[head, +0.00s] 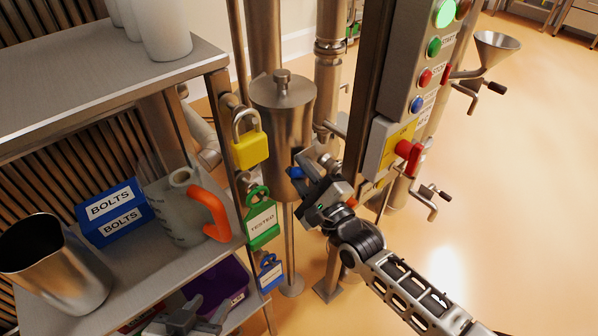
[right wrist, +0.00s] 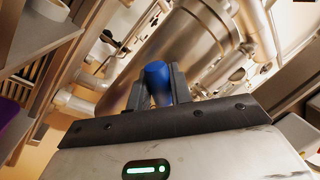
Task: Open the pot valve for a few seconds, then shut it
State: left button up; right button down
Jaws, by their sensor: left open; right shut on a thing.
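The pot (head: 283,110) is a steel cylinder with a knobbed lid, standing on a thin leg beside the shelf. Its valve has a blue handle (head: 296,172) low on the pot's front. My right gripper (head: 304,174) is shut on this handle. In the right wrist view the blue handle (right wrist: 157,78) stands between the two fingers (right wrist: 159,90), with the pot's steel body (right wrist: 185,50) behind. The valve body and outlet are mostly hidden by the gripper. My left gripper (head: 207,314) is open and empty at the bottom, near the lower shelf.
The shelf at left holds a steel beaker (head: 58,262), a grey jug (head: 182,205) with an orange handle and a blue BOLTS box (head: 115,212). A yellow padlock (head: 250,148) and green tag (head: 262,218) hang nearby. A control panel (head: 410,75) stands right of the pot.

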jog(key=shift+d+m, duration=0.1)
jog(key=shift+m, duration=0.2)
jog(key=c, duration=1.3)
grip_release()
jog(key=shift+r, duration=0.1)
jog(key=b+v, duration=0.1)
jog(key=v, duration=1.5)
